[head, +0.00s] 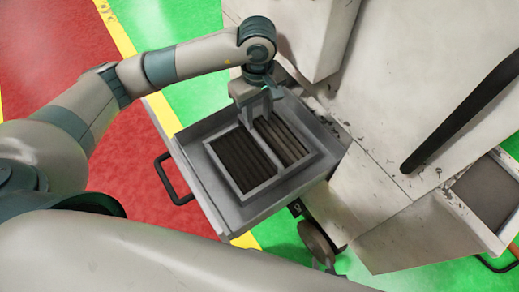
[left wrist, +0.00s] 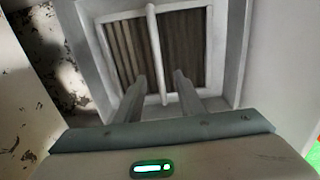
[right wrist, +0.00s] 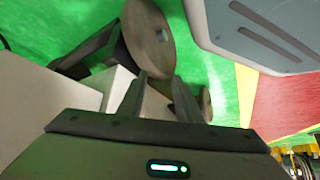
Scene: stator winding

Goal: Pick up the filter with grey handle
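The filter (head: 238,162) has a pale frame and dark brown pleats and lies in an open grey drawer (head: 215,212). In the left wrist view the filter (left wrist: 200,45) has a light grey bar handle (left wrist: 157,50) across its middle. My left gripper (head: 258,112) is over the far part of the filter, pointing down. Its two fingers (left wrist: 158,85) are apart, one on each side of the handle's near end; I cannot tell whether they touch it. My right gripper (right wrist: 160,85) has its fingers apart with nothing between them, near a brown round wheel (right wrist: 148,38).
The pale, worn machine (head: 400,120) stands right of the drawer, with a dark bar (head: 460,115) on it. A black drawer handle (head: 172,180) sticks out at the left. Another open compartment (head: 490,195) is at the right edge. Green and red floor surrounds the machine.

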